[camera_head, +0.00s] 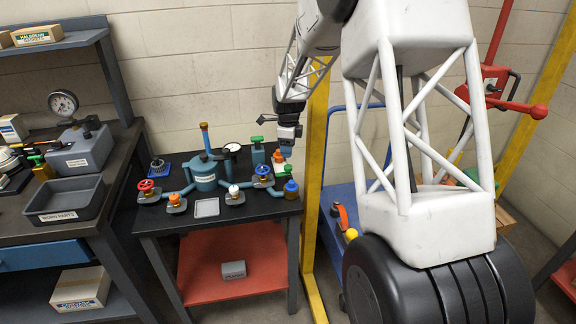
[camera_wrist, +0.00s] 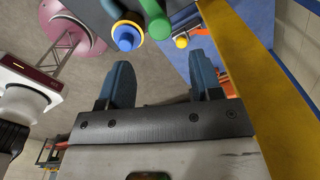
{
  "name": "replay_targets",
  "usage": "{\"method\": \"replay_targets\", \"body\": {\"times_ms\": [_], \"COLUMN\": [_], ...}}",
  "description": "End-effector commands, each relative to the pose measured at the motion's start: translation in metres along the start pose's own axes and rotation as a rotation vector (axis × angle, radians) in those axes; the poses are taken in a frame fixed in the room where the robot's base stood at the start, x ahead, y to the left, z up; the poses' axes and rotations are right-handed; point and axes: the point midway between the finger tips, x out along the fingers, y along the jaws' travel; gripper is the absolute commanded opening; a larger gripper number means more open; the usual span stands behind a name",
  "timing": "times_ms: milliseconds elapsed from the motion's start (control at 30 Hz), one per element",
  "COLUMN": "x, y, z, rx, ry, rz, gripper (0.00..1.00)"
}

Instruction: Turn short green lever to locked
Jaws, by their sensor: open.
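My gripper (camera_head: 286,151) hangs above the right back part of the black table, fingers down. In the wrist view its two blue fingers (camera_wrist: 162,78) are apart with nothing between them. A rounded green piece (camera_wrist: 155,18) shows ahead of the fingers at the top edge, beside a blue cap with a yellow ring (camera_wrist: 127,37); the fingers touch neither. In the head view a green piece (camera_head: 288,168) is just behind the blue cap (camera_head: 291,186). Another green top (camera_head: 257,139) sits on a teal box. I cannot tell which green part is the short lever, nor its setting.
Several valves with red (camera_head: 146,187), orange (camera_head: 174,198) and white (camera_head: 233,190) knobs stand on the table around a teal vessel (camera_head: 204,172). A yellow post (camera_head: 315,170) rises close right of the table. A left bench holds a grey bin (camera_head: 64,200).

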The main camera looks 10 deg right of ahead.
Motion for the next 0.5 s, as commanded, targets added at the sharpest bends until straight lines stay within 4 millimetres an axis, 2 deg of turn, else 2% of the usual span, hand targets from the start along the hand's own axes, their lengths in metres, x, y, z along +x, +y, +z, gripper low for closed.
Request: {"method": "replay_targets", "body": {"times_ms": [267, 500], "x": [0.016, 0.044], "y": [0.000, 0.000], "z": [0.000, 0.000], "rx": [-0.001, -0.001], "ry": [0.000, 0.001], "rz": [0.001, 0.002], "gripper": [0.59, 0.59]}}
